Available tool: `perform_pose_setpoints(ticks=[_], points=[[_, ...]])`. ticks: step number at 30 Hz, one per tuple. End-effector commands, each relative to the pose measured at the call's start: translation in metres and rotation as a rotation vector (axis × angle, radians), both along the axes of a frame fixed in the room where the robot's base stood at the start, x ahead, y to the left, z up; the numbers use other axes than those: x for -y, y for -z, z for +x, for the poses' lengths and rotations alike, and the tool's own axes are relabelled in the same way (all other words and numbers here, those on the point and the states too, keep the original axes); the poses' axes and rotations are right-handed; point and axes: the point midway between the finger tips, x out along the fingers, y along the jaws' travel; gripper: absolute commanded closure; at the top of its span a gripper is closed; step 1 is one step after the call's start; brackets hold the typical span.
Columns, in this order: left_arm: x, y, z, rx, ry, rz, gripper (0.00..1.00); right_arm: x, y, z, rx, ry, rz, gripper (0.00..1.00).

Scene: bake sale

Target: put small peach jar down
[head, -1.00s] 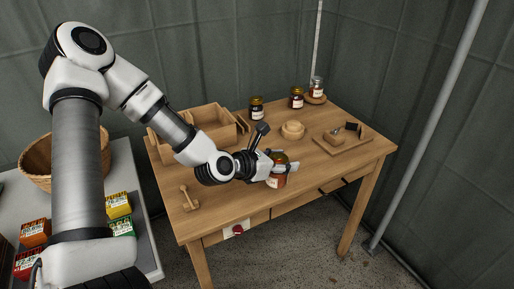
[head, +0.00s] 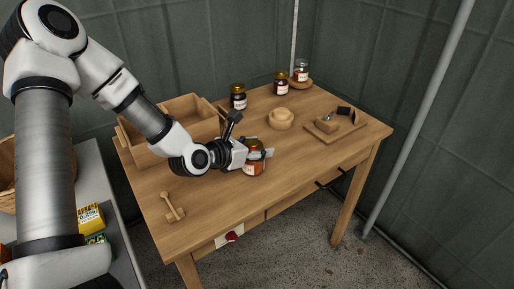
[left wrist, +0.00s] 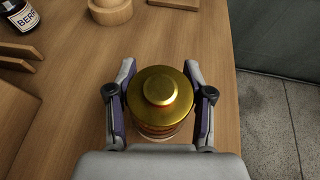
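A jar with a gold lid, an orange-red body and a pale label (head: 254,164) is at the middle of the wooden table (head: 215,205), towards its front edge. My left gripper (head: 262,154) is around it, one finger on each side. In the left wrist view the gold lid (left wrist: 161,98) sits between the two fingers (left wrist: 162,108), which look closed against the jar. The jar is upright. Its base is at or just above the table top; I cannot tell whether it touches. My right gripper is not in view.
A wooden crate (head: 131,143) stands left. A round wooden piece (head: 281,118), a board (head: 350,127) and a wooden dipper-like tool (head: 172,207) lie around. Front-centre is clear.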

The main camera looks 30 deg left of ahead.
Motion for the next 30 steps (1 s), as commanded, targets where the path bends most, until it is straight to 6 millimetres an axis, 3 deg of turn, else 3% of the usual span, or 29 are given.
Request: perform_pose_setpoints(ticks=[1, 2, 3, 14, 20, 27, 30], points=[[0.000, 0.001, 0.000, 0.000, 0.000, 0.000, 0.38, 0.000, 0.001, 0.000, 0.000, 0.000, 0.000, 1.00], [0.000, 0.000, 0.000, 0.000, 0.000, 0.000, 0.27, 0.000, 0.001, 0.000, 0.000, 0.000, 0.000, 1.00], [0.000, 0.000, 0.000, 0.000, 0.000, 0.000, 0.23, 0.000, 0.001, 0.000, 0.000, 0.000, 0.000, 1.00], [0.000, -0.006, 0.000, 0.000, 0.000, 0.000, 0.23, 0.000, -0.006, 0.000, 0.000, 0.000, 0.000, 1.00], [-0.007, -0.016, -0.023, 0.001, -0.007, -0.010, 0.23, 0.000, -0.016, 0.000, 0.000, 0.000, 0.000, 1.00], [-0.013, -0.033, -0.056, 0.002, -0.003, -0.015, 0.23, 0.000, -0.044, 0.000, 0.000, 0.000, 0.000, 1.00], [-0.018, -0.043, -0.068, -0.004, -0.004, -0.013, 0.23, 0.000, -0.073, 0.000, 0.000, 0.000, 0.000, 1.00]])
